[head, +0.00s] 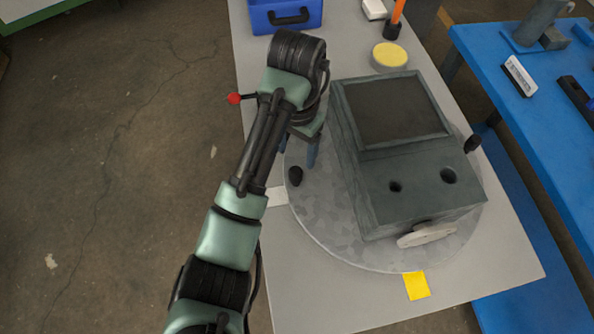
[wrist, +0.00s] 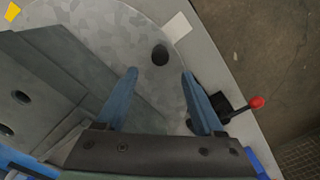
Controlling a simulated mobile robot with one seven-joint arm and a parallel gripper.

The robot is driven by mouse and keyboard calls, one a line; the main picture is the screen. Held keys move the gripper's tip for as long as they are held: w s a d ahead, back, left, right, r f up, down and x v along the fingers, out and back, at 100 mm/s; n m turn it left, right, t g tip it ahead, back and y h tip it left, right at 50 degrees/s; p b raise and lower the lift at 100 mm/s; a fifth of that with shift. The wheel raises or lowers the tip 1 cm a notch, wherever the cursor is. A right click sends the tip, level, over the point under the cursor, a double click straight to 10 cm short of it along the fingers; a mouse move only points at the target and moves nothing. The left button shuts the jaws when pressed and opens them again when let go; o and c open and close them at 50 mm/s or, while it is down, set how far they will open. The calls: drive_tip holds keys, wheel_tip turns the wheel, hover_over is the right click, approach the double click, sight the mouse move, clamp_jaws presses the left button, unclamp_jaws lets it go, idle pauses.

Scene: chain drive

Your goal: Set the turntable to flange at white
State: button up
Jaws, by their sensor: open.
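The turntable (head: 330,225) is a round grey plate carrying a green-grey housing (head: 415,185). The pale round flange (head: 427,235) sticks out of the housing's front side, close to the yellow marker (head: 417,285). The white marker (head: 277,197) lies at the plate's left edge; it also shows in the wrist view (wrist: 177,27). A black knob (head: 295,176) stands on the plate near the white marker. In the wrist view the knob (wrist: 160,55) appears just beyond my open, empty gripper (wrist: 160,75), between the lines of its blue fingers. Another black knob (head: 473,143) is at the right.
A red-tipped lever (head: 234,98) juts from the table's left edge, close beside my gripper's right finger in the wrist view (wrist: 257,102). A blue box (head: 285,15), a yellow-topped round tin (head: 389,56) and a blue bench (head: 525,90) lie beyond. The table's front (head: 350,300) is mostly clear.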

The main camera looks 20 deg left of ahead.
sight(296, 171)
wheel_tip(296, 171, down, 9)
drive_tip(key=b, duration=0.3)
drive_tip(key=shift+f, duration=0.2)
clamp_jaws()
idle(1.4)
